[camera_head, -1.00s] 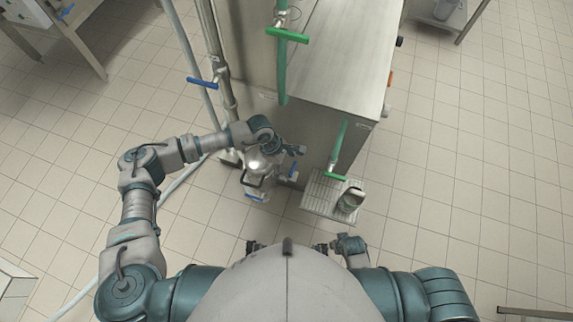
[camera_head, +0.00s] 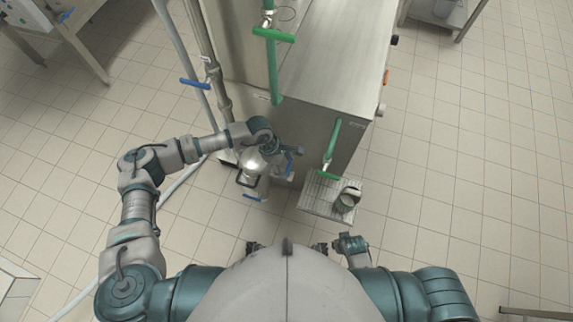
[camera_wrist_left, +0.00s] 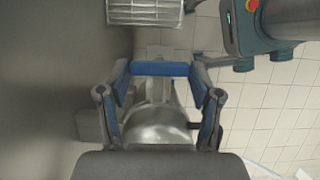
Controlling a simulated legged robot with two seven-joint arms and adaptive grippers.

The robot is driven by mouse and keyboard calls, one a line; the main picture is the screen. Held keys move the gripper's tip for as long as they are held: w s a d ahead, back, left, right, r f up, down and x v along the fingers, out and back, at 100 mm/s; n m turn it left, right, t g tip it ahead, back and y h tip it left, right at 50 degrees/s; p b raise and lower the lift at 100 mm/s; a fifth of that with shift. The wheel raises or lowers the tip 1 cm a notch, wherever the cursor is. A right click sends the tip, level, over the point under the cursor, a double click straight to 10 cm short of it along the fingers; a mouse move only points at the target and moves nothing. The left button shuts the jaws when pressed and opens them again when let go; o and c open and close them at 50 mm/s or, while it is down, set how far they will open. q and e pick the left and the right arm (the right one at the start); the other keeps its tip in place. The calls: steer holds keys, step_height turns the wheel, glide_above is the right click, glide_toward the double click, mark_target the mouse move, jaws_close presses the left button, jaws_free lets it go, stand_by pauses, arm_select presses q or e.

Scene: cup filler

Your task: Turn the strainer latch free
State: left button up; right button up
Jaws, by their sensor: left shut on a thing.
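The strainer appears to be the shiny metal vessel (camera_head: 252,161) with a dark handle, low beside the machine; its rounded metal body (camera_wrist_left: 158,125) also shows in the left wrist view. The handle's pivot is hidden.
A grated drip tray (camera_head: 317,202) holds a metal cup (camera_head: 348,199) right of the vessel, below a green-handled tap (camera_head: 328,175). The steel machine (camera_head: 330,60) rises behind.

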arm_select(q)
steer(key=shift+s+d, duration=0.1)
steer(key=shift+d, duration=0.2)
arm_select(e)
steer(key=shift+d, duration=0.2)
